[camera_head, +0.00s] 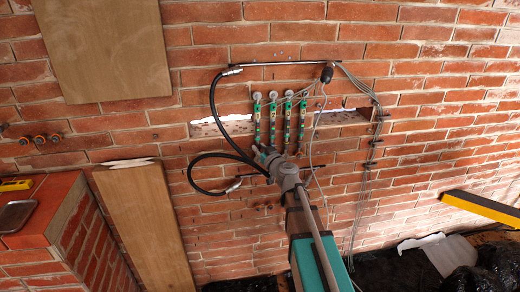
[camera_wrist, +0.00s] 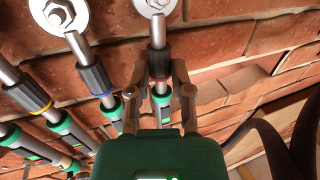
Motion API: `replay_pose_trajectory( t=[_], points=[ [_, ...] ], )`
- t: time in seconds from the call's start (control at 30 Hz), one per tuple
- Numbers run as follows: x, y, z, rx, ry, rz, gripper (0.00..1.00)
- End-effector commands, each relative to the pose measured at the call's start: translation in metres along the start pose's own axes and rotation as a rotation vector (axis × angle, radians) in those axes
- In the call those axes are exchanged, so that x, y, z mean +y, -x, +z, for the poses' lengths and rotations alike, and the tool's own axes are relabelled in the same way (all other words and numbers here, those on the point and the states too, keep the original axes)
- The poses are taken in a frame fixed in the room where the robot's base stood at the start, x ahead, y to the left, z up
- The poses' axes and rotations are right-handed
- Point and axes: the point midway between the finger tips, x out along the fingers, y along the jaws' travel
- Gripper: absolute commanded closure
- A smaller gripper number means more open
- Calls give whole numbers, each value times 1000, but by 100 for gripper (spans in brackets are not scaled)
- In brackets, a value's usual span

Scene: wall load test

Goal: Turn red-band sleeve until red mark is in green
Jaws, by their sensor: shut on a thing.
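The rod runs up to a round washer and bolt on the wall. A green tube (camera_wrist: 162,105) continues below the sleeve, partly hidden by my gripper. The red mark and green zone cannot be made out. In the head view, my gripper (camera_head: 266,156) is at the lower ends of the rods.
A blue-band sleeve (camera_wrist: 95,77) and a yellow-band sleeve (camera_wrist: 28,92) sit on neighbouring rods close by. A black hose (camera_head: 222,128) loops left of the rods, and thin cables (camera_head: 368,150) hang right. A wooden board (camera_head: 145,215) leans at the lower left.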

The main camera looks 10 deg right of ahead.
Motion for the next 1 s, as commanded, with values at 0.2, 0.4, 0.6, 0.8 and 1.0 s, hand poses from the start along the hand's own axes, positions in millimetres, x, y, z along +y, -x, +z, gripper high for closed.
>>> replay_pose_trajectory(
  t=[0.2,0.4,0.6,0.8,1.0],
  points=[
    [0,-1,0,0,-1,0,58],
    [0,0,0,0,0,-1,58],
    [0,6,0,0,0,-1,58],
    [-1,25,0,0,0,-1,58],
    [-1,56,0,0,0,0,58]
  ],
)
